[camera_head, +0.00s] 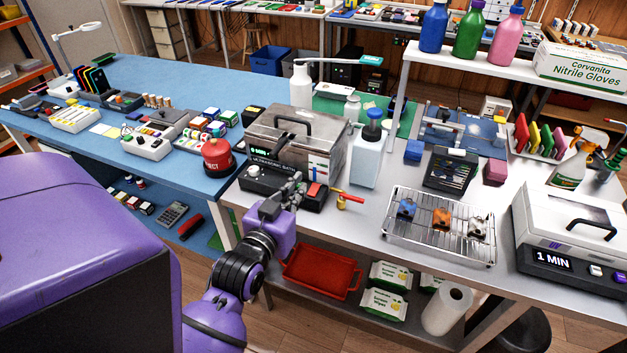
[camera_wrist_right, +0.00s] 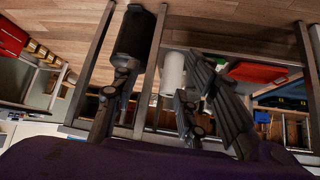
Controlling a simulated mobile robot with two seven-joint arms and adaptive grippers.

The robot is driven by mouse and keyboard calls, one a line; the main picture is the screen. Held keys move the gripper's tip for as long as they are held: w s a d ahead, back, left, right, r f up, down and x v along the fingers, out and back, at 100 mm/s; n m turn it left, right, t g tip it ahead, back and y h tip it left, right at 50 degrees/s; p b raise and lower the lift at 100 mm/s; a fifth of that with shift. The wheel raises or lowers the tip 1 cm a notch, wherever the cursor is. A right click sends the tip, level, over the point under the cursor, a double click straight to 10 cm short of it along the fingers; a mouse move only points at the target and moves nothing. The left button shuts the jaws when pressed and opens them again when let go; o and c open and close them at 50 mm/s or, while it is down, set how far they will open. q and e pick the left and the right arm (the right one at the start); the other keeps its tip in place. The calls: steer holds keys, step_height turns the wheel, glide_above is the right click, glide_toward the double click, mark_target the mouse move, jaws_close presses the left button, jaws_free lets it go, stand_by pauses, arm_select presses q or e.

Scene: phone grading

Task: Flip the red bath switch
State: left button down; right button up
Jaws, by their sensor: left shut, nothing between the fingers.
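The ultrasonic bath (camera_head: 330,165) is a grey metal box with a black handle on its lid, on the white worktop. Its black control base sticks out in front, with a round knob (camera_head: 254,170) at the left and a red switch (camera_head: 314,190) at the right. My left gripper (camera_head: 291,186) is shut and empty over the front of this base, just left of the red switch. I cannot tell whether its tips touch the base. The gripper hides the middle of the base. My right gripper (camera_wrist_right: 163,85) shows only in the right wrist view, open and empty, its fingers apart.
A red-and-brass valve-like item (camera_head: 344,199) lies right of the switch. A white bottle with a blue cap (camera_head: 367,157) stands beside the bath. A wire rack (camera_head: 395,232) with small parts is farther right. A red canister (camera_head: 217,157) stands left on the blue table.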

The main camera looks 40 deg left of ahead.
arm_select(q)
glide_above(314, 190)
steer(key=s, duration=0.2)
steer(key=shift+d+f+p, duration=0.35)
steer(key=shift+d+p, duration=0.05)
steer(key=f, duration=0.1)
steer(key=w+f, duration=0.1)
steer(key=shift+a+f, duration=0.15)
steer(key=shift+f, duration=0.95)
arm_select(e)
steer(key=shift+d+r, duration=0.15)
steer(key=shift+r, duration=0.25)
